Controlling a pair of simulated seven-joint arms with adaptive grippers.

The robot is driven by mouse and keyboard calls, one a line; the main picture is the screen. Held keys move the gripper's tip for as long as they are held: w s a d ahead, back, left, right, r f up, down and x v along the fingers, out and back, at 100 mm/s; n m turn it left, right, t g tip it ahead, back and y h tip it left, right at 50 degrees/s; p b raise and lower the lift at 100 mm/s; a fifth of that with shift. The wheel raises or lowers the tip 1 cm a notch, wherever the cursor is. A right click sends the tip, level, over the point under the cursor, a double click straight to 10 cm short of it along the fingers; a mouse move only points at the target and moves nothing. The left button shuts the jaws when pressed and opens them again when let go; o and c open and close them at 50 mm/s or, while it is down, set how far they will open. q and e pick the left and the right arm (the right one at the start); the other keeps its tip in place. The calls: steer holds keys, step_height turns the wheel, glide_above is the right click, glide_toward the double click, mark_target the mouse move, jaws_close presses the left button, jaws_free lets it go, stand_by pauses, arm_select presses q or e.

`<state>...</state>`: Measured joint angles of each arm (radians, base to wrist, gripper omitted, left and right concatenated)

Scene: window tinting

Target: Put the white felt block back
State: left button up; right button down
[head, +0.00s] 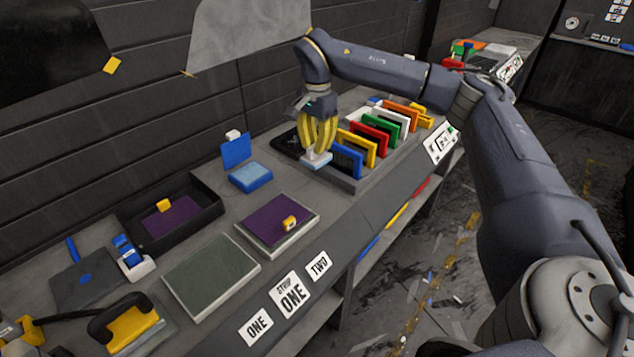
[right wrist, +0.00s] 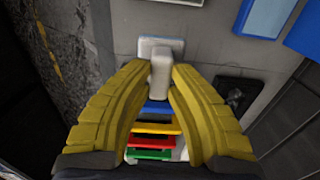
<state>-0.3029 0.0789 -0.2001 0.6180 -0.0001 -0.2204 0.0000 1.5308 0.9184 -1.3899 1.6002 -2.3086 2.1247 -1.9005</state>
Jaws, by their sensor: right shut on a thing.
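The white felt block (head: 317,160) has a pale flat base and a white upright grip. My right gripper (head: 320,135) points down with its yellow fingers shut on it, at the near left end of the card rack. In the right wrist view the fingers close around the white grip (right wrist: 160,72), and the flat base (right wrist: 161,45) shows beyond the fingertips. I cannot tell whether the base touches the surface below.
Coloured cards stand in a grey rack (head: 345,182) just right of the block. A blue pad (head: 250,178) lies left of it, and a dark tray (head: 283,143) is behind the gripper. A purple panel (head: 272,222) and a grey-green panel (head: 208,272) lie nearer on the bench.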

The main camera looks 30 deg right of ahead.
step_height(320, 180, down, 13)
steer(key=shift+r, duration=0.1)
stand_by(0.7)
steer(key=c, duration=1.4)
jaws_free()
steer(key=shift+f, duration=0.2)
steer(key=shift+o, duration=0.2)
steer(key=shift+r, duration=0.1)
step_height(320, 180, up, 12)
steer(key=shift+d+r, duration=0.1)
